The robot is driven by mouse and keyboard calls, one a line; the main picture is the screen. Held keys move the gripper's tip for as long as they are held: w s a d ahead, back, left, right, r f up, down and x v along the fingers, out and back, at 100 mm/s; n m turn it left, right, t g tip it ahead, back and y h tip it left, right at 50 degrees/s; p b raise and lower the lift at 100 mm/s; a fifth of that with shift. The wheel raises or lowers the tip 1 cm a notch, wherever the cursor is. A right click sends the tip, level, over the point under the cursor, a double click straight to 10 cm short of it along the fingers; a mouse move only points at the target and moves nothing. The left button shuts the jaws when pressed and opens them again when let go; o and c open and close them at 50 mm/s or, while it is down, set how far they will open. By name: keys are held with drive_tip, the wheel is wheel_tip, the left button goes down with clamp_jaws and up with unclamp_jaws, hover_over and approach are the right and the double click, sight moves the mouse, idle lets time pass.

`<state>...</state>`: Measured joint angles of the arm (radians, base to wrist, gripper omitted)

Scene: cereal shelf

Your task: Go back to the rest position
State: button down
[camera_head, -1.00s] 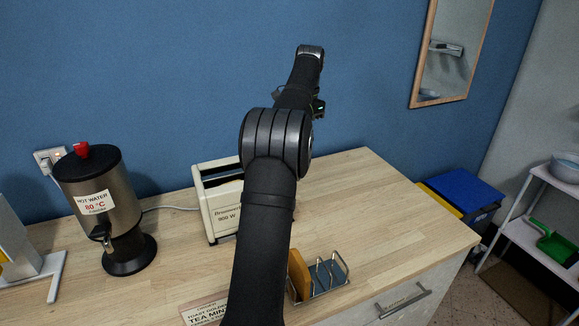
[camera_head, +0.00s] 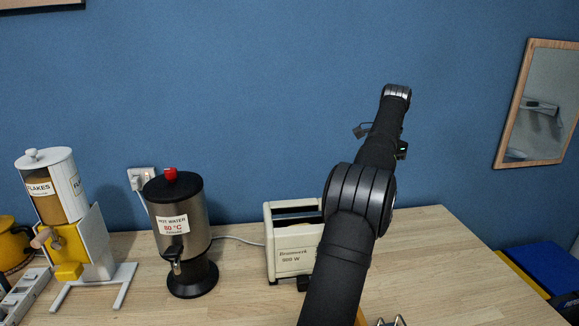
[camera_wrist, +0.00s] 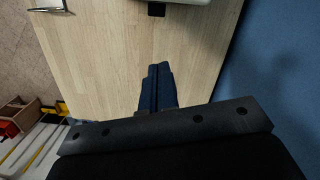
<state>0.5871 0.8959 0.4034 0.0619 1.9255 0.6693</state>
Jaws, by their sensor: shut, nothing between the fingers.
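My gripper shows in the wrist view (camera_wrist: 158,72), with its two dark fingers pressed together and nothing between them. It is above the light wooden counter (camera_wrist: 100,45), apart from it. In the head view my black arm rises in front of the counter (camera_head: 440,270) and the blue wall; the gripper's fingertips are hidden there behind the arm.
A cream toaster (camera_head: 290,250) stands left of my arm and is partly hidden by it. Left of it are a hot water dispenser (camera_head: 185,225) and a flakes dispenser (camera_head: 60,190). A toast rack (camera_head: 392,321) shows at the bottom edge. A mirror (camera_head: 535,105) hangs at right.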

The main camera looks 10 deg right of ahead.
wheel_tip(320, 180, down, 15)
drive_tip(key=a, duration=0.1)
drive_tip(key=shift+s+a, duration=0.2)
drive_tip(key=shift+a, duration=0.05)
drive_tip(key=shift+r, duration=0.15)
idle(0.4)
